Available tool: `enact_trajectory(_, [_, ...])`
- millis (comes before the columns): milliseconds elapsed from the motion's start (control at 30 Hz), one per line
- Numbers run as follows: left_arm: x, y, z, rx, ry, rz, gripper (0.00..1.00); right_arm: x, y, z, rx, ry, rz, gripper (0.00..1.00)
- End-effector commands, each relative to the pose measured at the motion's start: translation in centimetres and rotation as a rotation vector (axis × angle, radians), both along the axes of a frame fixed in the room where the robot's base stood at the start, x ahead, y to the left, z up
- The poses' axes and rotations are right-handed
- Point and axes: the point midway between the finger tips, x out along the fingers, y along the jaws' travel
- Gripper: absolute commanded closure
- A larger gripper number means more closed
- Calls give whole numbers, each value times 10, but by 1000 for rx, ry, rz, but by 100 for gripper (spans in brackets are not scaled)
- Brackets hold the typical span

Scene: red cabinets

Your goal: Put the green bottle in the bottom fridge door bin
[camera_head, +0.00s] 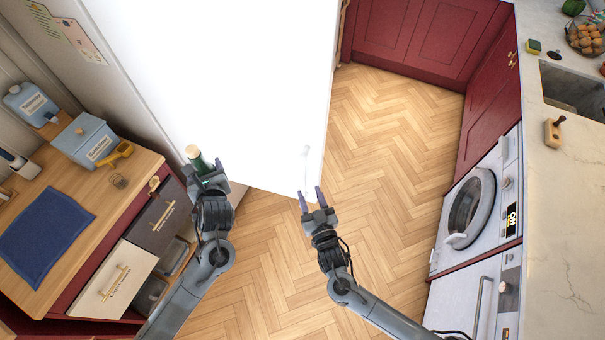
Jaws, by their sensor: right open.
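The green bottle (199,160) with a pale cap is in my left gripper (205,175), which is closed around its body. The bottle stands roughly upright in front of the white fridge (230,70). My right gripper (312,194) is open and empty, its fingertips near the lower end of the fridge door handle (305,165). I cannot tell whether the fingers touch the handle. The fridge front looks closed from here, and its inside and door bins are hidden.
A wooden counter (130,190) with a blue cloth (45,237) and blue-grey containers (86,139) stands at the left. A washing machine (480,205) and marble counter (560,220) are at the right. The herringbone floor (385,150) between them is clear.

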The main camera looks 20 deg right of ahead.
Motion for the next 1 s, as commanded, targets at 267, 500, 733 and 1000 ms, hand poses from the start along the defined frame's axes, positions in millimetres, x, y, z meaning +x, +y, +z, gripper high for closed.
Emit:
enact_trajectory(267, [0, 0, 3, -1, -3, -1, 81, 47, -4, 1, -1, -1, 0, 54])
enact_trajectory(500, [0, 0, 2, -1, -3, -1, 81, 72, -5, 0, 0, 1, 1, 54])
enact_trajectory(733, [0, 0, 2, -1, -3, -1, 81, 80, -6, 0, 0, 2, 1, 54])
enact_trajectory(1000, [0, 0, 2, -1, -3, -1, 81, 80, -6, 0, 0, 2, 1, 59])
